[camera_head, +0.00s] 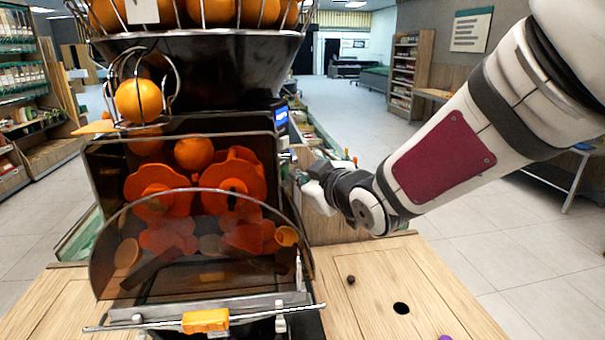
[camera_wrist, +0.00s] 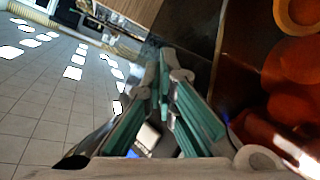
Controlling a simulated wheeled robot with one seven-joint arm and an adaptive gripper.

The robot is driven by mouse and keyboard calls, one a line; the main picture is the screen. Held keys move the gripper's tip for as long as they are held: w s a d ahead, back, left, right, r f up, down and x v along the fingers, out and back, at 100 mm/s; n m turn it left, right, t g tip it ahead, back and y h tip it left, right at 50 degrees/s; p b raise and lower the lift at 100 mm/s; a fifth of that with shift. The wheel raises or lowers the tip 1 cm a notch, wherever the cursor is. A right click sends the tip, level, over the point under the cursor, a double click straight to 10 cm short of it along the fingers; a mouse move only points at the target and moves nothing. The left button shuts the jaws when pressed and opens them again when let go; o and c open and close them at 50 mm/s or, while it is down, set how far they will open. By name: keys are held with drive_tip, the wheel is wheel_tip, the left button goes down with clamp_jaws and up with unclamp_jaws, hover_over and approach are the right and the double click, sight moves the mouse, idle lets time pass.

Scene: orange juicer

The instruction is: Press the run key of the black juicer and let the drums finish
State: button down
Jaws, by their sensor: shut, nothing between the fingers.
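The black juicer (camera_head: 102,178) stands on the wooden counter, with orange drums (camera_head: 236,180) behind its clear front cover. One orange (camera_head: 194,153) sits above the drums, and cut orange pieces show lower down. A small blue-lit panel (camera_head: 281,116) is on the juicer's right side; I cannot make out a run key. My gripper (camera_head: 300,178) is at the juicer's right side, its fingertips close to the housing; contact is unclear. In the wrist view, my gripper (camera_wrist: 172,80) shows teal finger pads, shut and empty, with the juicer's drums (camera_wrist: 292,75) to the right.
The wooden counter (camera_head: 390,275) has a round hole and a small dark ball to the right of the juicer. More oranges (camera_head: 258,12) fill the wire basket on top. Shelves (camera_head: 405,70) stand far behind, with open tiled floor between.

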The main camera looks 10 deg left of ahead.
drive_tip(key=shift+w+a, duration=0.1)
drive_tip(key=shift+a, duration=0.35)
idle(0.5)
idle(0.3)
drive_tip(key=shift+s+d, duration=0.2)
drive_tip(key=shift+d, duration=0.65)
drive_tip(key=shift+s+d+p, duration=0.2)
drive_tip(key=shift+d, duration=0.6)
drive_tip(key=shift+s+d+p, duration=0.2)
drive_tip(key=shift+s+d, duration=0.05)
drive_tip(key=shift+d, duration=0.6)
drive_tip(key=shift+s+d+p, duration=0.2)
drive_tip(key=shift+d, duration=0.6)
